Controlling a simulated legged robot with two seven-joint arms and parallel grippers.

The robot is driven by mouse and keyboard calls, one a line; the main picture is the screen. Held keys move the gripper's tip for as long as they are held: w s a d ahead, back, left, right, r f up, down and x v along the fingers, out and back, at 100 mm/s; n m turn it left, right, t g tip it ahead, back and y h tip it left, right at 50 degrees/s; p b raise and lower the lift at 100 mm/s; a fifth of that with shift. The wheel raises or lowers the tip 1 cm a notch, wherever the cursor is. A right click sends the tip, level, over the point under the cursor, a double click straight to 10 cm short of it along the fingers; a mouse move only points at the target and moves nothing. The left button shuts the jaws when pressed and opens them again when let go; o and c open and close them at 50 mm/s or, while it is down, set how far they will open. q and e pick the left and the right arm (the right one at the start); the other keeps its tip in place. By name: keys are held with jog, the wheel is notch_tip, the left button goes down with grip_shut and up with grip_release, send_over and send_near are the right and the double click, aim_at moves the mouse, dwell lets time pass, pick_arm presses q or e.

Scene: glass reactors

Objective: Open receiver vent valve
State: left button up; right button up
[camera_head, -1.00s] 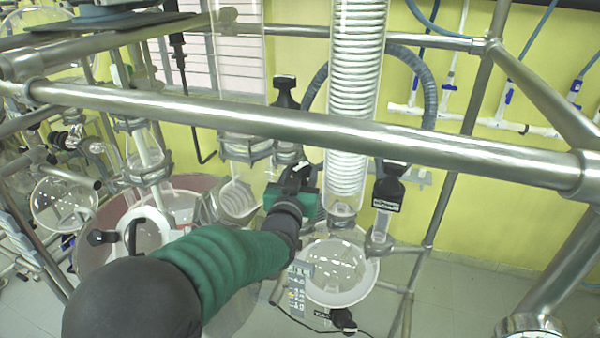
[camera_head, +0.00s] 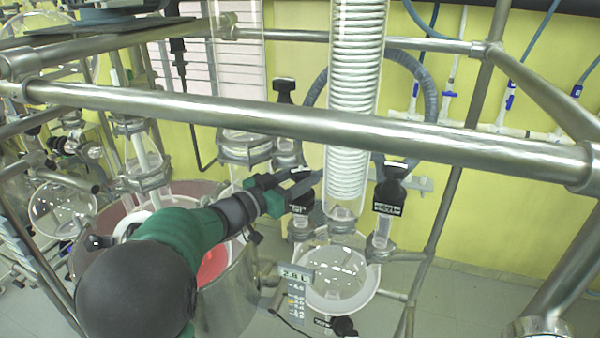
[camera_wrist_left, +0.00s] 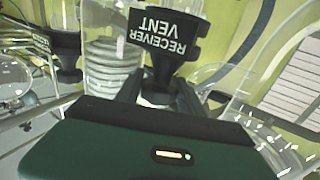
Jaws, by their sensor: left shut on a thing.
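The receiver vent valve (camera_head: 300,204) is a black knob with a black label plate, above the round glass receiver in the head view. In the left wrist view the black knob (camera_wrist_left: 164,62) stands upside down with the white words "RECEIVER VENT" readable. My left gripper (camera_head: 289,187) reaches it from the left, nearly level. In the left wrist view its two dark fingers (camera_wrist_left: 158,93) lie on either side of the knob's narrower lower part and are shut on it. The fingers partly hide the knob in the head view. My right gripper is not in view.
A second black labelled valve (camera_head: 389,196) stands to the right. The glass receiver (camera_head: 338,277) hangs below, and a coiled glass condenser (camera_head: 356,95) rises behind. A thick steel rail (camera_head: 300,126) crosses in front. A steel-walled vessel (camera_head: 232,292) with red inside lies below my arm.

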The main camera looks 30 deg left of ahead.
pick_arm(q)
jog(key=shift+a+r+m+g+h+p, duration=0.1)
jog(key=shift+m+g+h+p, duration=0.35)
jog(key=shift+m+h, duration=0.65)
jog(key=shift+a+r+m+g+h+p, duration=0.1)
jog(key=shift+m+g+h+p, duration=0.4)
jog(key=shift+h, duration=1)
jog(key=shift+d+m, duration=0.1)
jog(key=shift+m, duration=0.3)
jog(key=o, duration=1)
jog(key=shift+w, duration=0.1)
jog(key=shift+o, duration=1.8)
jog(key=shift+w+f, duration=0.15)
jog(key=shift+f, duration=0.05)
